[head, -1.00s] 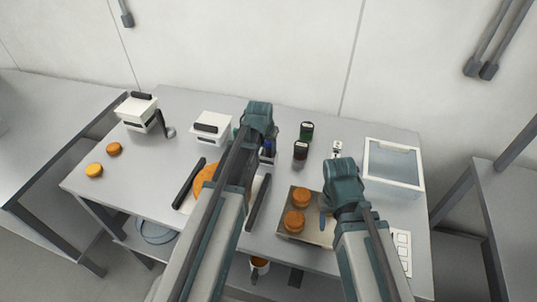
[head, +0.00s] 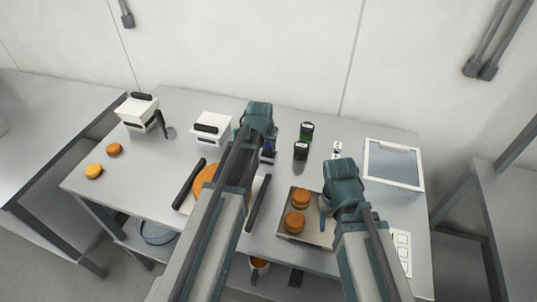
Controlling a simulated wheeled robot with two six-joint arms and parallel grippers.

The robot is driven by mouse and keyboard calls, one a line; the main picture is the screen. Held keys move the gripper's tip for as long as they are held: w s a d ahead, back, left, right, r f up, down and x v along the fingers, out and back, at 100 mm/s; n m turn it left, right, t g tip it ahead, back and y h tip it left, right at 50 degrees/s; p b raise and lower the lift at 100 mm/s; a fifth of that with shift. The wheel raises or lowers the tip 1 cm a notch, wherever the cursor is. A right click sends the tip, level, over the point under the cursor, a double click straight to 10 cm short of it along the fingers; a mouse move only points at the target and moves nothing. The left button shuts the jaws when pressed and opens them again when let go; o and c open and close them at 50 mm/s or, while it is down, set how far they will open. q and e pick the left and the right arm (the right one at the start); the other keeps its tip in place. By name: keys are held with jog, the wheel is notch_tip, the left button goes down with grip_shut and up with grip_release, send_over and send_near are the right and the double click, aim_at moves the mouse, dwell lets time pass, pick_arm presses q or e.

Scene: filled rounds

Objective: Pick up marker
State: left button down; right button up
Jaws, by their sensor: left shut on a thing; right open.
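My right gripper (head: 331,208) is open and empty, beside the right edge of a tray with two orange rounds.
The tray (head: 284,228) lies at front centre. A board with an orange disc (head: 205,178) lies under my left arm. Two dark jars (head: 301,151) (head: 307,131) stand behind. White boxes (head: 211,129) (head: 137,111) are at back left, a glass-topped case (head: 392,165) at right.

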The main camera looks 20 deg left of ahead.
dwell(0.7)
pick_arm(q)
notch_tip(320, 180, up, 10)
jog(key=p, duration=1)
pick_arm(e)
notch_tip(320, 180, up, 10)
